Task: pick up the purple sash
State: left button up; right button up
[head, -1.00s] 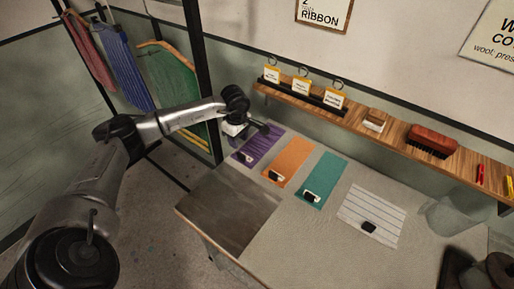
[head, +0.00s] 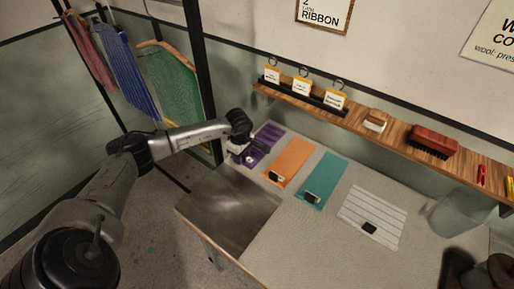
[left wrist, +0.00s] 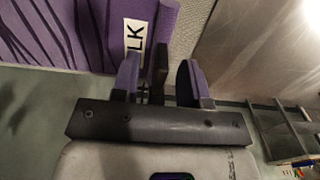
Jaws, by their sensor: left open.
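The purple sash (head: 269,134) lies flat at the left of a row of cloths on the worktable, with darker wavy lines on it. My left gripper (head: 259,148) is over its near part and hides some of it. In the left wrist view the purple sash (left wrist: 85,25) fills the upper left, with a white label reading "LK" beside the fingers. The left gripper (left wrist: 157,75) is open there, with a dark upright piece between its fingers; I cannot tell whether they touch it.
An orange cloth (head: 287,162), a teal cloth (head: 322,181) and a white striped sheet (head: 371,215) lie to the right, with small dark pieces on them. A wooden shelf (head: 390,131) with tags and a brush (head: 433,142) runs behind. The table front is clear.

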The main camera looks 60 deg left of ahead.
pick_arm(q)
grip_shut()
dwell(0.3)
jog(key=shift+r, duration=0.15)
